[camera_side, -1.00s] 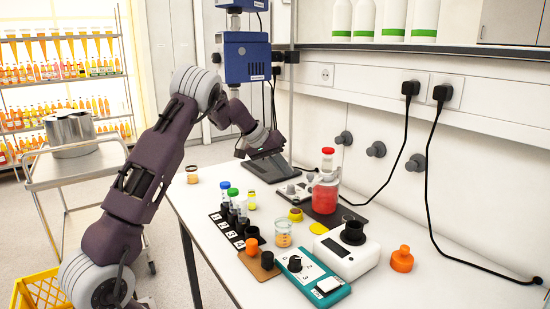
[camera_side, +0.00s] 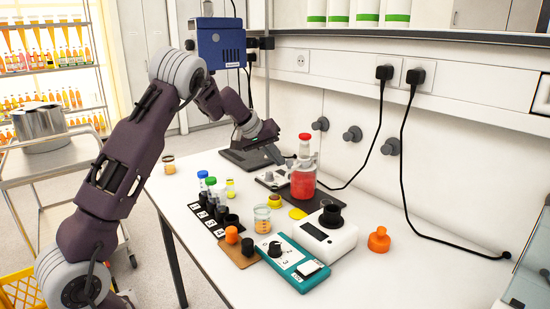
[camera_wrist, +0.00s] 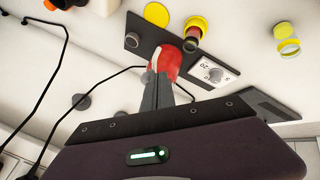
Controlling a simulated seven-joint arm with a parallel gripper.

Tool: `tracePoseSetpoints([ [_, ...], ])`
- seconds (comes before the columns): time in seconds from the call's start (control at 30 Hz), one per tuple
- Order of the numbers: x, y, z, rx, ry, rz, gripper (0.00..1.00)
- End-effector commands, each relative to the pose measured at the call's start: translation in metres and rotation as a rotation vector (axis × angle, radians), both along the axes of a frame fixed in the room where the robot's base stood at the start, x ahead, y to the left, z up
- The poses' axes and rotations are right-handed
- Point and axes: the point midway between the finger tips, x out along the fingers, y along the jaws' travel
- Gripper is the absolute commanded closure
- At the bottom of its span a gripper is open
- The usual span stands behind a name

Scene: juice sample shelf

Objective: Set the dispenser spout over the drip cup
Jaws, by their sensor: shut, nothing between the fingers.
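The dispenser is a bottle of red liquid (camera_side: 303,184) with a clear upper part and a red cap (camera_side: 305,137). It stands on a dark mat near the wall; its red body also shows in the wrist view (camera_wrist: 180,63). A pale strip beside it may be the spout, but its direction is unclear. A small yellow-rimmed cup (camera_side: 274,201), possibly the drip cup, stands in front of the bottle; it also shows in the wrist view (camera_wrist: 195,29). My gripper (camera_side: 281,158) is shut and empty, close to the bottle's left side. Contact is unclear.
A white dial plate (camera_side: 270,180) lies left of the bottle. A flat yellow disc (camera_side: 298,213), a beaker (camera_side: 262,218), a white device (camera_side: 328,238) and a teal dial box (camera_side: 292,262) stand in front. A black rack of vials (camera_side: 208,214) is left. Cables hang behind.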

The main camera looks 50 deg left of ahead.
Motion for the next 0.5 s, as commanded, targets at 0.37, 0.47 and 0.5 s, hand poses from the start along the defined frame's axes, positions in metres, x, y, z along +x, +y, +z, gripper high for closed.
tracePoseSetpoints([
  [0.37,0.010,-0.041,0.000,0.002,0.000,0.312,1.00],
  [0.47,0.015,-0.051,0.000,0.006,-0.002,0.404,1.00],
  [0.5,0.018,-0.056,0.000,0.008,-0.002,0.439,1.00],
])
